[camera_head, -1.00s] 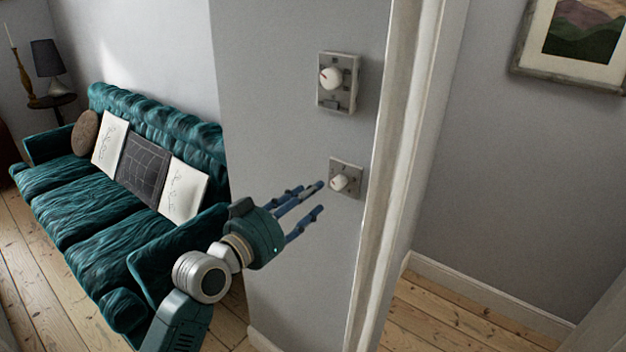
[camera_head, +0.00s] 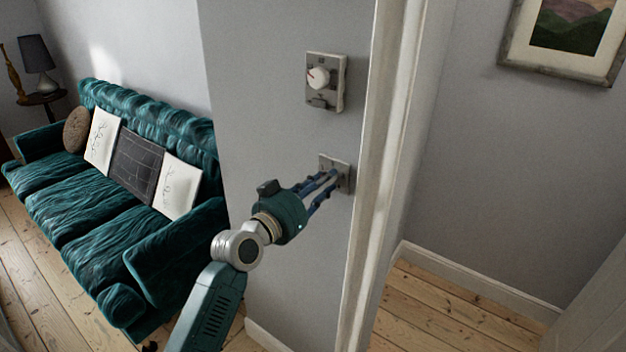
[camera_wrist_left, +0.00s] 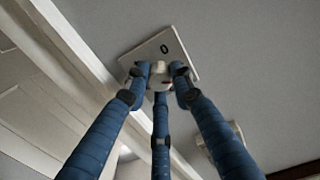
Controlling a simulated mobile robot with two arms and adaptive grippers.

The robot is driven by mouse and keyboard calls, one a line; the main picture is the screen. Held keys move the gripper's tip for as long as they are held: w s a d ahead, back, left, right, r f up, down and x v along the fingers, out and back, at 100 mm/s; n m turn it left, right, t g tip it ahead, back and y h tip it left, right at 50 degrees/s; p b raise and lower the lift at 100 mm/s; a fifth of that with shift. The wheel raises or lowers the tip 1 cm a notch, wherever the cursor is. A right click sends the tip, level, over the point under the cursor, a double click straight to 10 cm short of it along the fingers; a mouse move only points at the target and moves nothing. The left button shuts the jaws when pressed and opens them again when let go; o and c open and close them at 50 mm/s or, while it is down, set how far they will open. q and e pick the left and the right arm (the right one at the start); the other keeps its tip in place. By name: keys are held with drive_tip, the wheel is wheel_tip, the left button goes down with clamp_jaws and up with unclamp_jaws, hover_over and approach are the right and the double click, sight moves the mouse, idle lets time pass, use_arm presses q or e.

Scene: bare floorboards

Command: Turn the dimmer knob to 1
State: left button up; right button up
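The small dimmer plate (camera_head: 346,172) is on the end of the grey wall, beside the white door frame. My left gripper (camera_head: 331,178) is at this plate, and its blue fingers hide the knob in the head view. In the left wrist view, the white dimmer knob (camera_wrist_left: 157,82) sits between the three fingertips (camera_wrist_left: 160,80), which bend inward around it and appear to touch it. A "0" shows on the plate (camera_wrist_left: 180,50) in that view. A small red mark shows on the knob. The other numbers cannot be read. My right gripper is not in view.
A larger plate with another white knob (camera_head: 318,77) is on the wall above. The white door frame (camera_head: 385,150) runs close to the right of the dimmer. A teal sofa (camera_head: 90,230) stands at the left. A framed picture (camera_head: 565,60) hangs at the right.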

use_arm(q)
drive_tip(key=shift+r, duration=0.4)
clamp_jaws()
drive_tip(key=n, duration=0.3)
drive_tip(key=shift+w+a+r+n, duration=0.1)
drive_tip(key=shift+r+n, duration=0.25)
drive_tip(key=shift+n, duration=0.05)
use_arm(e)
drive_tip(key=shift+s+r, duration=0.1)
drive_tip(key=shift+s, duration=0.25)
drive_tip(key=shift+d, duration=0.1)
use_arm(q)
drive_tip(key=o, duration=1)
unclamp_jaws()
drive_tip(key=shift+f, duration=0.35)
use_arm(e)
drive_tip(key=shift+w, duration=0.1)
